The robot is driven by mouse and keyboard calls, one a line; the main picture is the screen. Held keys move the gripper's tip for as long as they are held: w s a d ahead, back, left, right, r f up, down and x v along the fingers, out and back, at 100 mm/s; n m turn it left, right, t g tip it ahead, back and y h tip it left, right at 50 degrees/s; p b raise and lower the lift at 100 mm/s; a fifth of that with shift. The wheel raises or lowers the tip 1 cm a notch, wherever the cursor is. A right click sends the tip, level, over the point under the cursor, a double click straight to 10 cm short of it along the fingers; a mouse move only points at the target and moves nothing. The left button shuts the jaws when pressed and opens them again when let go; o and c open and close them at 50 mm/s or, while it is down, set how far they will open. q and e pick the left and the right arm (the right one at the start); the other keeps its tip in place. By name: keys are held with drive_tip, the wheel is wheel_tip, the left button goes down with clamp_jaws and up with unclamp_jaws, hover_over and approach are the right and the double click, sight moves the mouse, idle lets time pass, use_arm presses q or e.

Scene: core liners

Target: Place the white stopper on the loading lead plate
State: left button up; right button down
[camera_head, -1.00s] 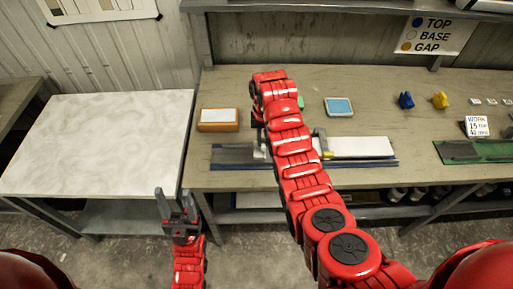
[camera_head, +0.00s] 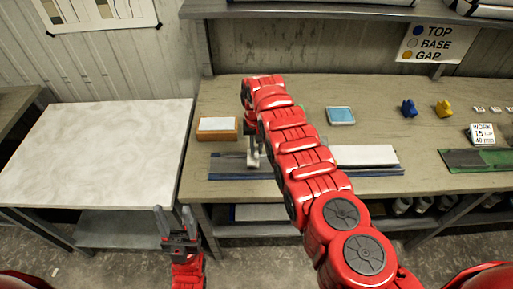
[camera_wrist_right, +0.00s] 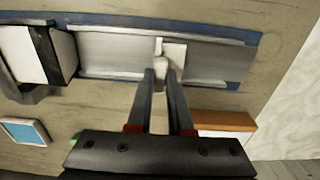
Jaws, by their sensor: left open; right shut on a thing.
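My right gripper (camera_wrist_right: 164,78) is shut on the white stopper (camera_wrist_right: 172,52), whose pale block shows at and just beyond the fingertips. It is over the grey metal channel with blue edges, which I take to be the loading lead plate (camera_wrist_right: 215,66). I cannot tell whether the stopper touches it. In the head view, the channel (camera_head: 228,162) lies on the bench, and the stopper (camera_head: 253,159) shows small beside my arm, which hides part of the channel. My left gripper (camera_head: 176,222) is open and empty, low in front of the white table.
A long white block (camera_head: 365,155) lies at the channel's right part. An orange-sided box (camera_head: 217,136) stands behind its left end, and a blue-topped tray (camera_head: 340,115) farther back. Blue (camera_head: 408,107) and yellow (camera_head: 444,108) pieces stand to the right. The white table (camera_head: 95,150) is clear.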

drive_tip(key=shift+f, duration=0.1)
drive_tip(key=shift+f, duration=0.15)
drive_tip(key=c, duration=0.8)
unclamp_jaws()
drive_tip(key=shift+c, duration=0.2)
